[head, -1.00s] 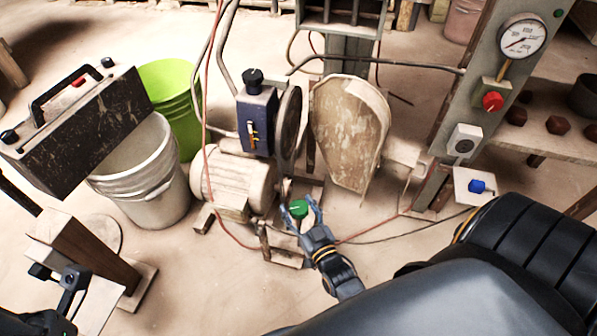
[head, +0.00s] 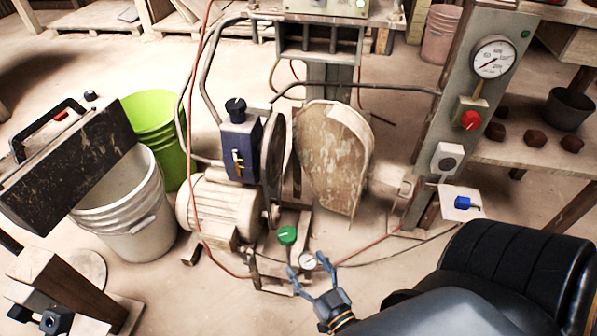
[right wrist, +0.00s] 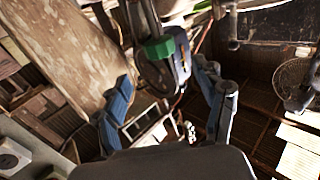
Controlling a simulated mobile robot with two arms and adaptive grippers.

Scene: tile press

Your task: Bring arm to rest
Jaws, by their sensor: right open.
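My right gripper (head: 308,278) is open and empty in the head view, just below and to the right of a green knob (head: 288,235). A gap shows between its fingers and the knob. In the right wrist view the two blue fingers (right wrist: 165,105) are spread apart, and the green knob (right wrist: 159,48) stands beyond them.
The press's motor (head: 218,205) and belt guard (head: 335,160) stand above the right gripper. A gauge column (head: 462,120) rises at the right, with a red knob (head: 470,120) and a blue switch (head: 465,203). A white bucket (head: 150,235) and a green bucket (head: 165,125) stand left.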

